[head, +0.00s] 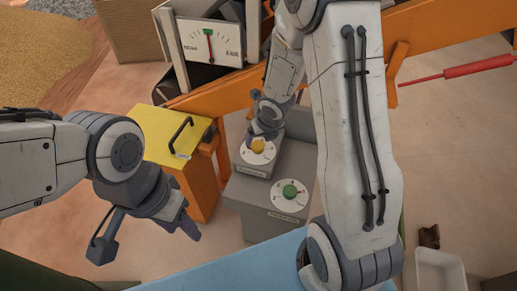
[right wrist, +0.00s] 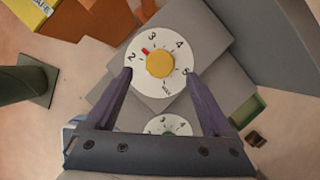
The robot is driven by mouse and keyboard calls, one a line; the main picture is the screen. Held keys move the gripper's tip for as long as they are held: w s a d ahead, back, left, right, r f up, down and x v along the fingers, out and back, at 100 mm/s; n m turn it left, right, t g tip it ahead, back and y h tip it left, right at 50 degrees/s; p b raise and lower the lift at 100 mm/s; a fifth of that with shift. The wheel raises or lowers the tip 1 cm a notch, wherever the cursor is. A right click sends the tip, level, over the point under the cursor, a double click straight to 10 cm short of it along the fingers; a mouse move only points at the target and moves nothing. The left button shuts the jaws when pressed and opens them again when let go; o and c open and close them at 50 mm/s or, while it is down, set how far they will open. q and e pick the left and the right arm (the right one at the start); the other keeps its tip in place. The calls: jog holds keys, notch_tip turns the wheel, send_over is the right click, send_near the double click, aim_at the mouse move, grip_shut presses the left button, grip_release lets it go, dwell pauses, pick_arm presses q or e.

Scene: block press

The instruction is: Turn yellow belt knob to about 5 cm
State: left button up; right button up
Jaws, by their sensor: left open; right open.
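The yellow knob (head: 258,146) sits on a white dial on top of a grey block, and it also shows in the right wrist view (right wrist: 160,64). Its white dial (right wrist: 174,35) carries numbers. A red mark (right wrist: 145,50) beside the knob lies between 2 and 3. My right gripper (right wrist: 160,75) is open, its two dark fingers apart on either side of the knob with gaps to it. In the head view my right gripper (head: 261,128) is just above the knob. My left gripper (head: 193,226) is open and empty, left of the grey block.
A second dial with a green knob (head: 290,190) sits nearer on the grey block (head: 247,192). A yellow box (head: 168,136) with a black handle stands to the left. A white tray (head: 440,270) lies at the lower right.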

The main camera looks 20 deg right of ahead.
aim_at(258, 145)
jog(key=b+x, duration=0.2)
jog(key=x, duration=0.2)
jog(key=shift+w+f, duration=0.1)
jog(key=shift+f, duration=0.3)
